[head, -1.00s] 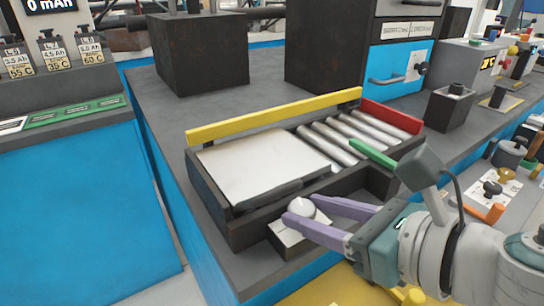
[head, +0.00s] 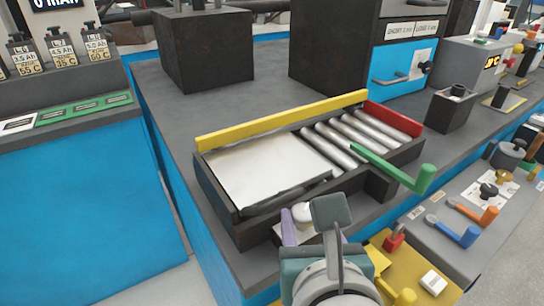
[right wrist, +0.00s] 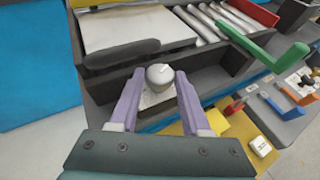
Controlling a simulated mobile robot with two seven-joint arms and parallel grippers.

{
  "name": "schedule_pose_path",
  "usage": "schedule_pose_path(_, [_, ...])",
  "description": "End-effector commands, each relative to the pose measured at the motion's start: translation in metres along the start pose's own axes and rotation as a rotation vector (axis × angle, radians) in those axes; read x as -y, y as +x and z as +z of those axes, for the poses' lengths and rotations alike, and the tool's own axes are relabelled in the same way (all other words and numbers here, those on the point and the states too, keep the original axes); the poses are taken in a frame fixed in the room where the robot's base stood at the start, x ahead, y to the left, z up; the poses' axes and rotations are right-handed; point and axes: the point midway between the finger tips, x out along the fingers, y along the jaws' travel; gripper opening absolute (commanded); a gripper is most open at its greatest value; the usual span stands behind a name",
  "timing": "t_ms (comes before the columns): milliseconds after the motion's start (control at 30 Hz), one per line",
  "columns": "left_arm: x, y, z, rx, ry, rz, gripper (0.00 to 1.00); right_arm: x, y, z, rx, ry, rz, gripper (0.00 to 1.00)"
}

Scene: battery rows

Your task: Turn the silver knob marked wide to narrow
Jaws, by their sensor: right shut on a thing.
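The silver knob (head: 303,213) sits on a small light plate at the front of the tray and roller unit. In the right wrist view the knob (right wrist: 160,76) has a short pale line on its top. The lettering on the plate (right wrist: 150,98) is too small to read. My right gripper (right wrist: 158,82) has its purple fingers on either side of the knob, shut on it. In the head view the right gripper (head: 304,222) comes from the front, and its wrist hides most of the right finger. My left gripper is in neither view.
A grey tray (head: 225,170) with a yellow bar (head: 285,119) and several rollers (head: 350,146) lies just behind the knob. A green lever (head: 395,168) juts out at the right. A yellow panel (head: 425,272) with a red switch (head: 394,240) is right of my wrist.

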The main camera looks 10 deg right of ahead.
Motion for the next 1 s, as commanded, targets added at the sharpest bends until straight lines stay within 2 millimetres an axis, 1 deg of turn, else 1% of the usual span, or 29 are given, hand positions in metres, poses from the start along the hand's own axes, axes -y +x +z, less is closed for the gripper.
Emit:
schedule_pose_path(500, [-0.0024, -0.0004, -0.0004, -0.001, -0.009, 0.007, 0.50, -0.0005, 0.0004, 0.0008, 0.002, 0.010, -0.022, 0.00])
schedule_pose_path(533, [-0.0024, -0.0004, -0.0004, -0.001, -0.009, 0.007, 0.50, -0.0004, 0.0004, 0.0007, 0.002, 0.010, -0.021, 0.48])
schedule_pose_path(767, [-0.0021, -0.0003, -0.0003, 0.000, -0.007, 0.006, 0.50, -0.0004, 0.0003, 0.0005, 0.001, 0.009, -0.021, 0.74])
schedule_pose_path(1000, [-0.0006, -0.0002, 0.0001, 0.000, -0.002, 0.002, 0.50, -0.0008, 0.0002, 0.0000, 0.000, 0.009, -0.019, 0.75])
